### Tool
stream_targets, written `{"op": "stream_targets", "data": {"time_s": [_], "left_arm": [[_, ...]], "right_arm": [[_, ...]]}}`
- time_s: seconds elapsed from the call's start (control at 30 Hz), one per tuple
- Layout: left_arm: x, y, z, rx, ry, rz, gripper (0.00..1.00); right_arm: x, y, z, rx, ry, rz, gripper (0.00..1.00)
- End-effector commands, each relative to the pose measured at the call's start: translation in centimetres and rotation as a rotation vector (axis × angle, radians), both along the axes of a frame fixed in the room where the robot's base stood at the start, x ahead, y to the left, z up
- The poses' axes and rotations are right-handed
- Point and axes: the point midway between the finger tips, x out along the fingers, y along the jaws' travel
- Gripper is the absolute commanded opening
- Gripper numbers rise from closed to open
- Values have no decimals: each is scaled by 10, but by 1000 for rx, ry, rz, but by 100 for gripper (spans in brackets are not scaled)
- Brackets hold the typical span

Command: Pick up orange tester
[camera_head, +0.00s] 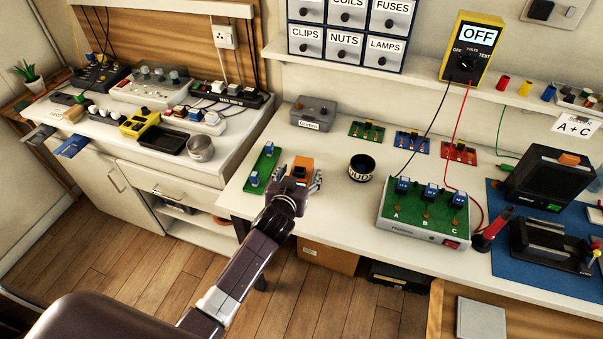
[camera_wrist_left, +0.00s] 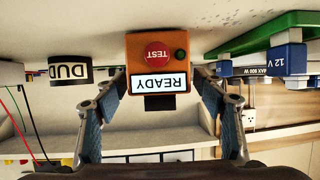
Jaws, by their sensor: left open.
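The orange tester (camera_head: 303,163) stands on the workbench just beyond my left gripper (camera_head: 297,182), which partly hides it in the head view. In the left wrist view the picture is upside down, and the orange tester (camera_wrist_left: 158,60) shows a red TEST button, a small green light and a READY label. My left gripper (camera_wrist_left: 158,88) is open, with one finger to each side of the tester. I cannot tell whether either finger touches it. My right gripper is not in view.
A black DUDS cup (camera_head: 361,167) stands right of the tester. A green board with blue blocks (camera_head: 264,165) lies close on its left. A grey box (camera_head: 313,112) is behind. The A-B-C test unit (camera_head: 424,218) is farther right.

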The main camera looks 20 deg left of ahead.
Motion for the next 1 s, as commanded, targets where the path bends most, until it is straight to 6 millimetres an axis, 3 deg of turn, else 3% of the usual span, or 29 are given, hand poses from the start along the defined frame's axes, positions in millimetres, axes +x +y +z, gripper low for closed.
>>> {"op": "stream_targets", "data": {"time_s": [0.2, 0.47, 0.9, 1.0], "left_arm": [[16, 1, -8, -1, 0, -1, 64], [17, 1, -8, -1, 1, 0, 63], [17, 1, -8, -1, 1, 0, 15], [17, 1, -8, -1, -1, -1, 15]], "right_arm": [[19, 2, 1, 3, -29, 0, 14], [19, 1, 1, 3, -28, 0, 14], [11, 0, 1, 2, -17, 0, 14], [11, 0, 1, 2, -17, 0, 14]]}}
